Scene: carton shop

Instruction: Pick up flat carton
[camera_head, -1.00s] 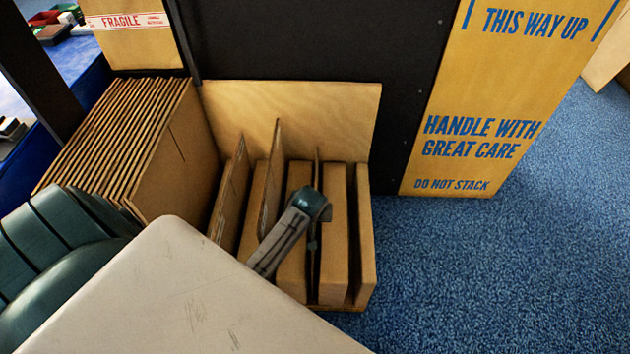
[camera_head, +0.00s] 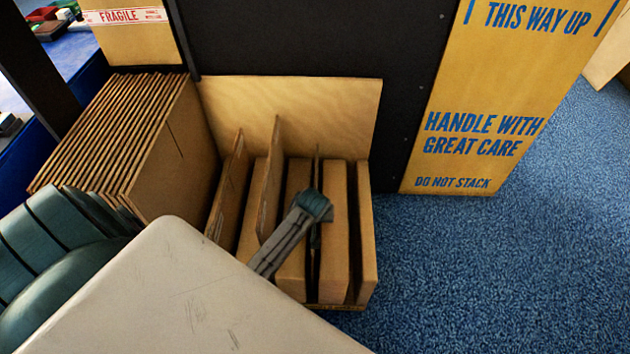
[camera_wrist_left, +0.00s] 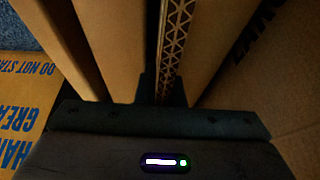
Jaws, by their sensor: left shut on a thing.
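A thin flat brown carton (camera_head: 317,168) stands on edge in a slot of the wooden rack (camera_head: 340,307). My left gripper (camera_head: 317,212) is down in the rack, shut on this carton near its upper edge. In the left wrist view, the carton's corrugated edge (camera_wrist_left: 170,50) runs between the fingers (camera_wrist_left: 163,90). The carton's lower part is hidden between the dividers. Two other flat cartons, one tilted (camera_head: 271,180) and one at the left (camera_head: 229,190), stand in slots left of my gripper. My right gripper is not in view.
A stack of folded cartons (camera_head: 125,130) leans left of the rack. A dark panel (camera_head: 300,40) stands behind it. A large printed carton (camera_head: 480,120) stands at the right. The blue carpet (camera_head: 500,270) at the right is clear.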

